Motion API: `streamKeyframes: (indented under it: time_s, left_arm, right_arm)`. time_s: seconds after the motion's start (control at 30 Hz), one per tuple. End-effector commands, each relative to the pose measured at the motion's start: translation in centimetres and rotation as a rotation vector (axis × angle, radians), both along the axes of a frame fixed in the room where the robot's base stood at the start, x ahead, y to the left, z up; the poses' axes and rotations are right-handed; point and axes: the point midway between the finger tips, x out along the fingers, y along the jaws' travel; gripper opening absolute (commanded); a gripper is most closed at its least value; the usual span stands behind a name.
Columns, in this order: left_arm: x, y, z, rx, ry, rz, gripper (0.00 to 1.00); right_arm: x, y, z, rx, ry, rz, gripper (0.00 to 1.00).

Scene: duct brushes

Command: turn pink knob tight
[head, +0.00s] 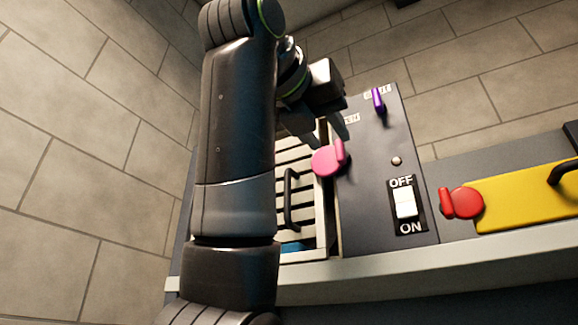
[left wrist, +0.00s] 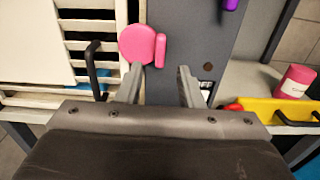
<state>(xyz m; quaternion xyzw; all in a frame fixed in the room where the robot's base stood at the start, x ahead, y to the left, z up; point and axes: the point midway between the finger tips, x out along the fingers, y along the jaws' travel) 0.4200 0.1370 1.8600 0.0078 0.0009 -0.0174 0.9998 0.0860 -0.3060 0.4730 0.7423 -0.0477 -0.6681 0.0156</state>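The pink knob (head: 326,160) is a round disc with a raised bar on its right side, set at the edge of the slatted cream panel beside the dark grey control panel. In the left wrist view the pink knob (left wrist: 136,45) lies just beyond the left fingertip, its bar upright. My left gripper (head: 325,128) is by the knob in the head view, partly hidden by its own arm. In the left wrist view the left gripper (left wrist: 160,72) is open and empty, its fingers well apart. Whether a finger touches the knob is unclear. My right gripper is out of view.
The grey panel (head: 375,220) carries a purple knob (head: 379,99), a small round button (head: 396,160) and a white OFF/ON switch (head: 405,203). A black handle (head: 291,200) stands out left of the pink knob. A red knob (head: 464,202) sits by a yellow panel (head: 530,195).

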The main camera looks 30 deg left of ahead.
Motion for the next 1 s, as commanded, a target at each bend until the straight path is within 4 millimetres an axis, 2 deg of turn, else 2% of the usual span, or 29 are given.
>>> streamKeyframes:
  time_s: [0.03,0.2,0.43,0.7,1.0]
  left_arm:
    - [-1.5,0.0,-0.4,0.000,-0.004,-0.001,0.34]
    - [-5.8,0.2,-0.3,0.000,-0.002,-0.001,0.34]
    - [-9.7,0.4,-0.4,-0.001,0.002,0.000,0.34]
    - [-11.7,0.4,-0.1,0.000,0.004,0.001,0.34]
    - [-11.7,0.4,0.0,0.000,0.004,0.000,0.34]
  right_arm:
    - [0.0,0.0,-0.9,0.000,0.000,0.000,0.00]
    - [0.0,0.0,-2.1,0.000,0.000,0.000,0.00]
    - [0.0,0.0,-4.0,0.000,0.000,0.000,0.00]
    - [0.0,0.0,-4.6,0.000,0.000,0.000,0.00]
    - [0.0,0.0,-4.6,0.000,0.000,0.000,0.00]
